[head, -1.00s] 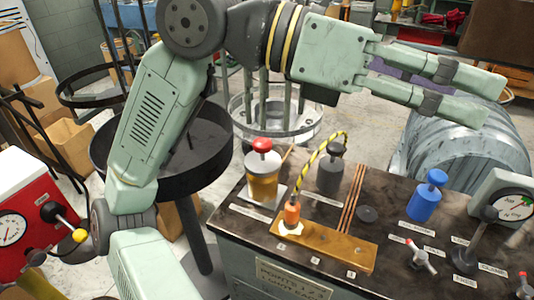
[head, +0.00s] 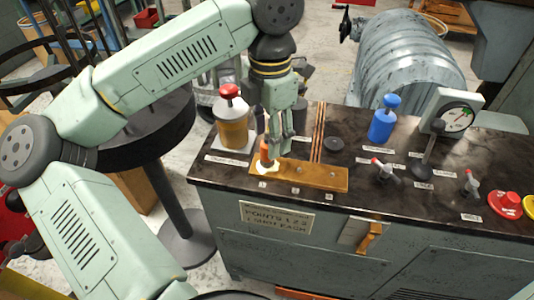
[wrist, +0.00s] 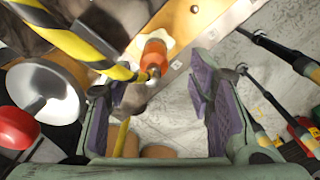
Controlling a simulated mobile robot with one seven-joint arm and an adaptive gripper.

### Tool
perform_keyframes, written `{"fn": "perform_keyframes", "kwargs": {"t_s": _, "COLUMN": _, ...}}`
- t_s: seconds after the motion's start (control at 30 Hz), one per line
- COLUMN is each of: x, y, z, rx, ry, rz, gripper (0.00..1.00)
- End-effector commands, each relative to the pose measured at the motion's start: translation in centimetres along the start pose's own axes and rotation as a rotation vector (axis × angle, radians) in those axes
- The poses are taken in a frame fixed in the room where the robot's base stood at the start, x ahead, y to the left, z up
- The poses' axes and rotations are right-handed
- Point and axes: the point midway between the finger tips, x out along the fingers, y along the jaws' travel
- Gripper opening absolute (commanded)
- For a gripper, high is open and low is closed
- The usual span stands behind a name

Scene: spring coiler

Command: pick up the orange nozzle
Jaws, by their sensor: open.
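The orange nozzle (head: 266,153) stands at the left end of the tan strip (head: 315,178) on the dark bench top, on a whitish patch. My open gripper (head: 279,149) points down right beside it, partly covering it in the head view. In the wrist view the orange nozzle (wrist: 154,54) shows beyond the fingertips, roughly between the two purple-padded fingers of my gripper (wrist: 160,92). The yellow-and-black hose (wrist: 75,45) runs from the upper left to the nozzle's near end. I cannot tell whether a finger touches the hose; the jaws hold nothing visible.
An amber jar with a red knob (head: 233,128) stands close left of my gripper. Upright copper rods (head: 318,135) stand just right of it. A blue bottle (head: 383,120), a gauge (head: 452,113) and levers are farther right. The bench's front edge is near the strip.

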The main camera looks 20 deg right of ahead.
Motion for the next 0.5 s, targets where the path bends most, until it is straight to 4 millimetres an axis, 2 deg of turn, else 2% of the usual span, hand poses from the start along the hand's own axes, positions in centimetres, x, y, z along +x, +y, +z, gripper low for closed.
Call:
{"fn": "perform_keyframes", "kwargs": {"t_s": 0.3, "x": 4.2, "y": 0.6, "z": -0.1, "rx": 0.001, "ry": -0.001, "rz": -0.004, "gripper": 0.48}}
{"fn": "perform_keyframes", "kwargs": {"t_s": 0.5, "x": 4.9, "y": 0.6, "z": 0.0, "rx": 0.000, "ry": -0.001, "rz": -0.001, "gripper": 0.48}}
